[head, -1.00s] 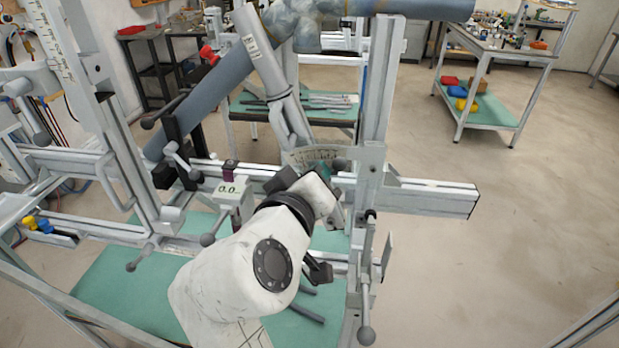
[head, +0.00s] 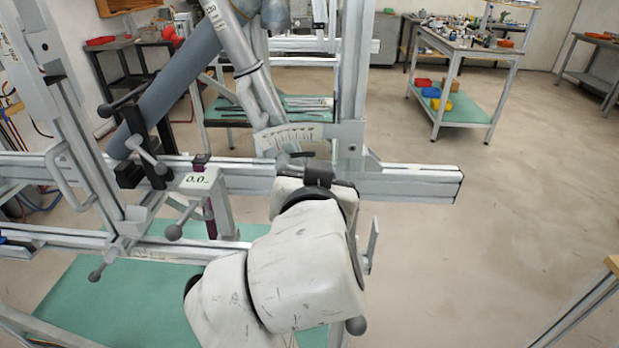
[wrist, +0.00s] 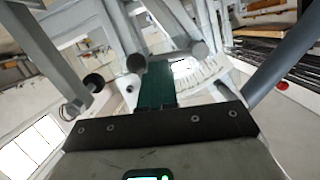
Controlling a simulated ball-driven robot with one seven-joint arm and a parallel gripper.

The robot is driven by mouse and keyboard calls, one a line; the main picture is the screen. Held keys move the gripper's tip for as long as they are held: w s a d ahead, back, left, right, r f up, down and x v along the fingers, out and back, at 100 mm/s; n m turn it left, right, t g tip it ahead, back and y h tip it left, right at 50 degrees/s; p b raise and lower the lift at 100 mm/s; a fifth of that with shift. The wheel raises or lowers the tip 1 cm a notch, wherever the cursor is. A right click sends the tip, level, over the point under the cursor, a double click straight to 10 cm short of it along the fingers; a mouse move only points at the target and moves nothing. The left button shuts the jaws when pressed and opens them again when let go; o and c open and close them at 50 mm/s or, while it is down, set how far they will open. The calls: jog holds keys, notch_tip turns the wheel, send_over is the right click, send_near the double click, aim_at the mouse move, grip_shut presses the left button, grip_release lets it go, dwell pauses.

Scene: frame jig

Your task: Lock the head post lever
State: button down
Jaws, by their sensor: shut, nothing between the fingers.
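The post (head: 352,85) stands upright at the centre of the head view, with a pale angle scale (head: 290,136) at its side. My gripper is at the scale's lower edge in the head view, largely hidden by my wrist. In the wrist view my gripper (wrist: 156,82) is shut and empty, its dark green fingers together in front of the scale (wrist: 200,80). A dark ball knob (wrist: 93,81) on a lever is left of the fingers, apart from them. A lower ball knob (head: 356,325) shows beside my arm. I cannot tell any lever's lock state.
A horizontal rail (head: 415,184) runs behind my wrist and ends at the right. A readout block marked 0.0 (head: 198,181) and a ball-ended handle (head: 174,231) are to the left. A grey tube slants up there. The floor at right is open; a workbench (head: 470,48) stands far back.

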jog(key=shift+f+m+b, duration=0.35)
jog(key=shift+f+m, duration=0.15)
jog(key=shift+f, duration=0.05)
jog(key=shift+d+f, duration=0.1)
jog(key=shift+f, duration=0.05)
dwell(0.5)
